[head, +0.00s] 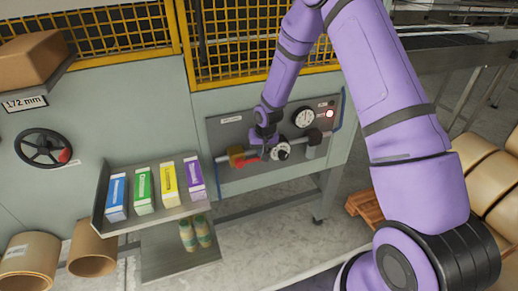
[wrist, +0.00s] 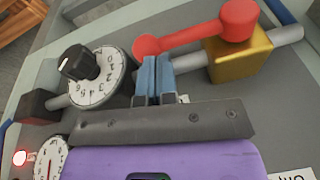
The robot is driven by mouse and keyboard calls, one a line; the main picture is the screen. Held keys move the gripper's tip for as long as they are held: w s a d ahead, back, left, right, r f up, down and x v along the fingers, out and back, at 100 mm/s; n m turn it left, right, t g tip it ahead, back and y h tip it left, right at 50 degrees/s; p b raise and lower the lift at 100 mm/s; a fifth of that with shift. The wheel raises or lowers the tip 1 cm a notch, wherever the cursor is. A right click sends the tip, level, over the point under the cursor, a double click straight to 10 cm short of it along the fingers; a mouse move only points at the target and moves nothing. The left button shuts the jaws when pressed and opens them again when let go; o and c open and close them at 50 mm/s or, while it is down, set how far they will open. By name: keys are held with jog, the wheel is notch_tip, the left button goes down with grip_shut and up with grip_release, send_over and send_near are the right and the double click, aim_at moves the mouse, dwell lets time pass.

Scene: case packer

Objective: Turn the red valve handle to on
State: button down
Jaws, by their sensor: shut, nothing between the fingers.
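The red valve handle (wrist: 190,38) shows in the wrist view, its round hub above the brass valve body (wrist: 240,55) on a grey pipe. Its lever runs left from the hub, slightly tilted against the pipe. My gripper (wrist: 155,65) has its blue fingers shut together and empty, close to the lever's free end. I cannot tell whether they touch.
A numbered dial with a black knob (wrist: 90,75) sits close beside my fingers on the same pipe. The panel (head: 230,130) also carries a gauge (head: 304,117) and a lit red lamp (head: 330,114). A shelf (head: 160,217) with several coloured cartons stands below left.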

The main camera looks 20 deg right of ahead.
jog(key=shift+d+f, duration=0.1)
jog(key=shift+f, duration=0.15)
dwell(0.4)
jog(key=r, duration=0.2)
jog(key=w+r, duration=0.1)
jog(key=r, duration=0.1)
jog(key=shift+r, duration=0.2)
jog(key=d+v, duration=0.2)
jog(key=v, duration=0.7)
jog(key=shift+s+d+r, duration=0.2)
jog(key=shift+s, duration=0.05)
jog(key=s+r+t+h, duration=0.1)
jog(key=s+r, duration=0.7)
jog(key=r, duration=0.3)
jog(key=s+r+t, duration=0.1)
jog(key=s+r, duration=0.6)
jog(key=r, duration=0.4)
jog(key=s+r, duration=0.3)
jog(key=s, duration=0.7)
jog(key=s+r+n, duration=0.1)
jog(key=s+r, duration=0.2)
jog(key=s, duration=0.8)
jog(key=shift+s+d+n+t, duration=0.2)
jog(key=shift+d+n+t, duration=0.1)
jog(key=shift+d+t, duration=0.15)
